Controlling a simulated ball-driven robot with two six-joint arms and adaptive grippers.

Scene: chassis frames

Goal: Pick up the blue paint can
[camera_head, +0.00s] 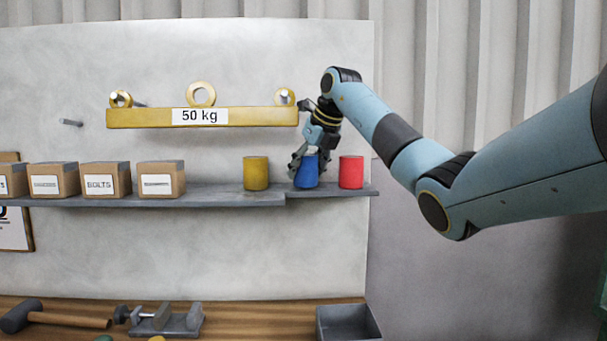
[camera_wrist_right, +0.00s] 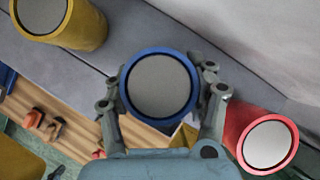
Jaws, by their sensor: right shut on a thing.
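The blue paint can (camera_head: 307,174) is at the right end of the grey wall shelf, between a yellow can (camera_head: 256,174) and a red can (camera_head: 351,173). My right gripper (camera_head: 304,160) reaches it from above and is shut on it. In the right wrist view, the blue can's round grey top (camera_wrist_right: 159,87) faces the camera, with the fingers of my right gripper (camera_wrist_right: 161,92) on both sides. I cannot tell whether its base touches the shelf. My left gripper is not in view.
The grey shelf (camera_head: 218,195) also carries several labelled cardboard boxes (camera_head: 106,179) at the left. A yellow 50 kg bar (camera_head: 150,117) hangs on the wall just above. The red can (camera_wrist_right: 268,145) stands close to my right fingers. Below are a mallet (camera_head: 60,319) and a grey bin (camera_head: 347,324).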

